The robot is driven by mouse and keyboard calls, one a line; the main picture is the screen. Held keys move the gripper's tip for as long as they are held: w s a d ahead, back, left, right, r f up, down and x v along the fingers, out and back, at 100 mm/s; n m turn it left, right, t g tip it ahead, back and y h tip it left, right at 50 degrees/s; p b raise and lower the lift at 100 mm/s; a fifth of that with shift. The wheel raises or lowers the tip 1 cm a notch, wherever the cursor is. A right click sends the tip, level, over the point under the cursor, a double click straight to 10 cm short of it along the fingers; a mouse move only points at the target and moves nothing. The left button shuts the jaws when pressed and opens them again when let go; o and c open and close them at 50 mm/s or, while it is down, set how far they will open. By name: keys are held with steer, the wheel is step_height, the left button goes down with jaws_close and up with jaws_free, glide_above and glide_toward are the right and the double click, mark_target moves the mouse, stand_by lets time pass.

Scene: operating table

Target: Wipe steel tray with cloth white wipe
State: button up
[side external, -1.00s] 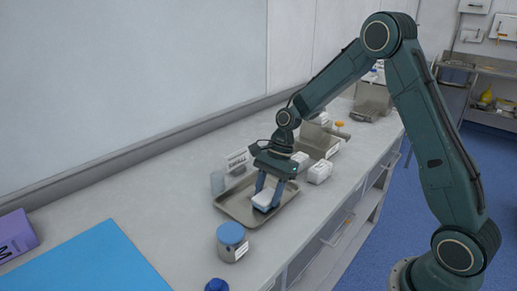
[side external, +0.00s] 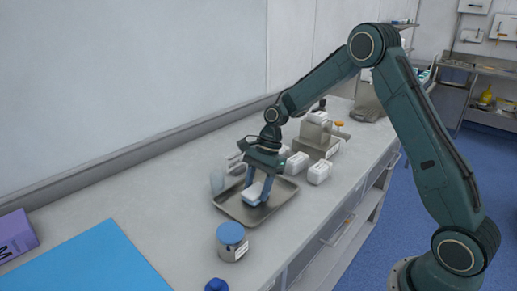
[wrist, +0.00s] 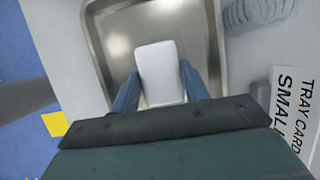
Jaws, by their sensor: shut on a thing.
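The steel tray (side external: 284,194) is a shallow rectangular pan on the counter, and its floor and rim also show in the wrist view (wrist: 110,45). My gripper (side external: 258,190) is over the tray, pointing down. Its two blue fingers are shut on the white wipe (side external: 251,196), a pale folded block. In the wrist view the wipe (wrist: 159,70) sits between the fingers, over the tray floor. The wipe appears to touch the tray floor, but its underside is hidden. The palm hides the near part of the tray in the wrist view.
A blue-lidded jar (side external: 232,242) stands just in front of the tray. A clear cup (side external: 217,181) and a tray card (wrist: 294,115) are close beside it. White boxes (side external: 319,169) and a steel container (side external: 318,142) stand behind. A blue mat (side external: 90,262) lies at the front left.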

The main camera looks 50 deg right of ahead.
steer(key=shift+w+f, duration=0.1)
steer(key=shift+w, duration=1.35)
steer(key=shift+r, duration=3.15)
steer(key=shift+r, duration=1.5)
